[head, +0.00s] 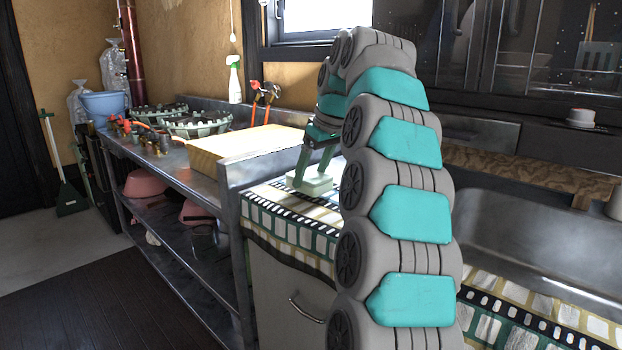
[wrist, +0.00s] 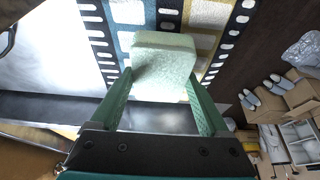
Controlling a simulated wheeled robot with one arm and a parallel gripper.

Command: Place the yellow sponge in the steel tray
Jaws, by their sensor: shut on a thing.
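A pale block, greenish-cream rather than clearly yellow, is the sponge-like thing in my gripper. In the head view the block (head: 310,184) is at or just above the film-strip patterned counter top (head: 283,212); I cannot tell whether it touches. My gripper (head: 316,172) points down and is shut on it. In the wrist view the block (wrist: 165,58) sits between the two green fingers of my gripper (wrist: 160,82), sticking out past their tips. I cannot make out a steel tray for certain in either view.
A raised metal edge (head: 228,190) separates the patterned counter from a steel bench (head: 150,152). A steel sink (head: 530,225) lies right of my arm.

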